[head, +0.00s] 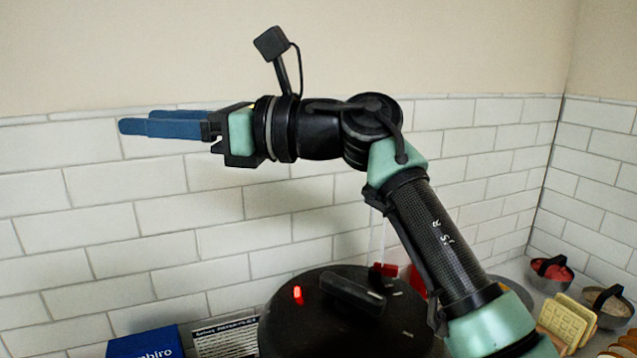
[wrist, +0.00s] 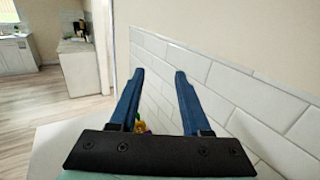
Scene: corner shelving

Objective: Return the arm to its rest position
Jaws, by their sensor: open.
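My gripper (head: 135,126) is raised at the upper left of the head view, level and pointing left, in front of the white tiled wall. Its two blue fingers overlap from that side. In the wrist view my gripper (wrist: 158,76) shows its blue fingers spread apart with nothing between the tips. My arm reaches up from the lower right of the head view and bends left at the elbow.
Below my arm stand a black round lidded appliance (head: 285,330), a blue box (head: 145,344) and a printed card (head: 228,338). Waffle-like pieces (head: 565,322) and small bowls (head: 552,272) sit at the right. The wrist view shows a white counter (wrist: 50,140) and open wooden floor (wrist: 70,112).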

